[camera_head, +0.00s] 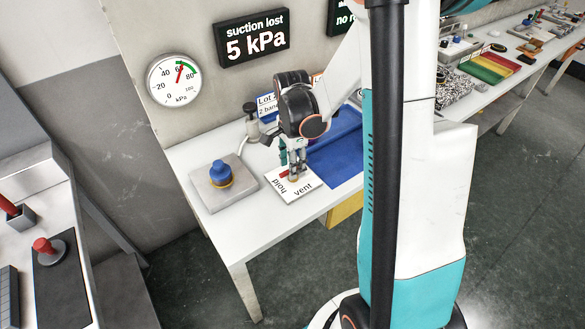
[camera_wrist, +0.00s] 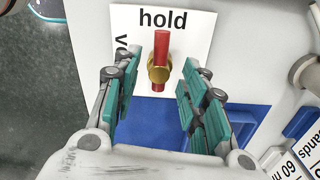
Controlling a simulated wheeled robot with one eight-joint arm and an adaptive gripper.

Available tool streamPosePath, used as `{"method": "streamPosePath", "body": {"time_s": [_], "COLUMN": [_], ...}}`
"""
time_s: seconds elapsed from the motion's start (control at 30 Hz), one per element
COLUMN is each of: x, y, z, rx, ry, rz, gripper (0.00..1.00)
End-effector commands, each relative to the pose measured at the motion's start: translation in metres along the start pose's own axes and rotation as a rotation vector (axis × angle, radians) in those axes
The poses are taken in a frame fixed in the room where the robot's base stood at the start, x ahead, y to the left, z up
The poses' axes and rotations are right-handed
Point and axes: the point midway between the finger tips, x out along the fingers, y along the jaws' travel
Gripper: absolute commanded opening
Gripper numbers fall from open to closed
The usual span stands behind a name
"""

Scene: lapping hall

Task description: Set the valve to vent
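The valve has a red lever handle (camera_wrist: 161,45) and a brass body (camera_wrist: 158,73). It stands on a white card (camera_wrist: 198,22) printed "hold" and "vent". In the wrist view the lever points towards "hold". My left finger partly covers "vent" there. My gripper (camera_wrist: 160,68) is open, with one teal-padded finger on each side of the valve and gaps visible between. In the head view my gripper (camera_head: 296,162) is low over the card (camera_head: 308,184), and the red handle (camera_head: 286,174) shows beside the fingers towards "hold".
A round gauge (camera_head: 174,80) and a sign (camera_head: 251,38) reading "suction lost 5 kPa" are on the wall. A blue knob (camera_head: 220,173) sits on a grey plate (camera_head: 202,194) left of the card. A blue tray (camera_head: 338,160) lies right of it.

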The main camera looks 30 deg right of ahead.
Motion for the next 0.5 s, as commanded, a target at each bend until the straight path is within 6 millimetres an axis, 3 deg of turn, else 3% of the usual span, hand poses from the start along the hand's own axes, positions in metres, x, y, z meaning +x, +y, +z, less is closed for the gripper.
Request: {"method": "streamPosePath", "body": {"time_s": [0.4,0.5], "x": [0.0076,0.0075], "y": [0.0,0.0], "z": [0.0,0.0], "rx": [0.0,0.0], "ry": [0.0,0.0], "rz": [0.0,0.0], "gripper": [0.4,0.17]}}
